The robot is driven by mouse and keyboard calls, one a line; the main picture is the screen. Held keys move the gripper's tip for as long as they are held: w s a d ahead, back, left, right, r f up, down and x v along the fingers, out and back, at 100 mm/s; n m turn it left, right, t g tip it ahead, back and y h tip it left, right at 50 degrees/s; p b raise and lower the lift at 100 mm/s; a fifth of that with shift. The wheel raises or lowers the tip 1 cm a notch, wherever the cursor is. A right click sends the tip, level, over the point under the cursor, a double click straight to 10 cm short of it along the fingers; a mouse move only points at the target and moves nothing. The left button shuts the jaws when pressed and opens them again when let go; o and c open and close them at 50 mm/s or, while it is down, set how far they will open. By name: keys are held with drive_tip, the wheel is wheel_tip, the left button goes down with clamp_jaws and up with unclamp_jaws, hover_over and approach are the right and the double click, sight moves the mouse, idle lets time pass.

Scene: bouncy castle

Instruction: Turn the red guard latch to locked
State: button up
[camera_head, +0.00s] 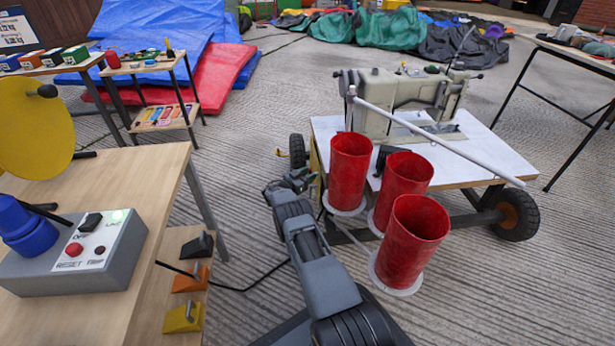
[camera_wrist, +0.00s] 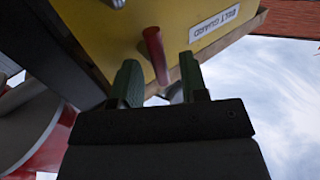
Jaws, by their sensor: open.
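The red guard latch (camera_wrist: 154,50) is a short red bar on a yellow panel with a white label reading BELT GUARD (camera_wrist: 215,28), in the wrist view. My gripper (camera_wrist: 158,62) is open and empty, its two dark green fingers apart. The latch appears in the gap between the fingertips, closer to the left finger's side at its top. I cannot tell whether the fingers reach around it or stop short. In the head view my gripper (camera_head: 291,181) is low at the left edge of the sewing machine table; the latch is hidden there.
Three red cylinders (camera_head: 404,180) on white discs stand before the wheeled sewing machine table (camera_head: 480,145), right of my arm. They also show in the wrist view's left edge (camera_wrist: 45,150). A wooden bench (camera_head: 120,170) with a grey control box (camera_head: 75,255) is at left.

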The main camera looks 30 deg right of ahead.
drive_tip(key=shift+c, duration=0.4)
clamp_jaws()
drive_tip(key=shift+r, duration=0.1)
drive_tip(key=n+y, duration=0.1)
drive_tip(key=n, duration=0.1)
drive_tip(key=n+g+y, duration=0.1)
drive_tip(key=n, duration=0.1)
drive_tip(key=w+n+g+y, duration=0.1)
drive_tip(key=n+y, duration=0.1)
drive_tip(key=shift+d+r, duration=0.15)
drive_tip(key=shift+r, duration=0.1)
drive_tip(key=shift+g, duration=0.3)
idle(0.4)
drive_tip(key=shift+o, duration=0.4)
unclamp_jaws()
drive_tip(key=shift+f, duration=0.15)
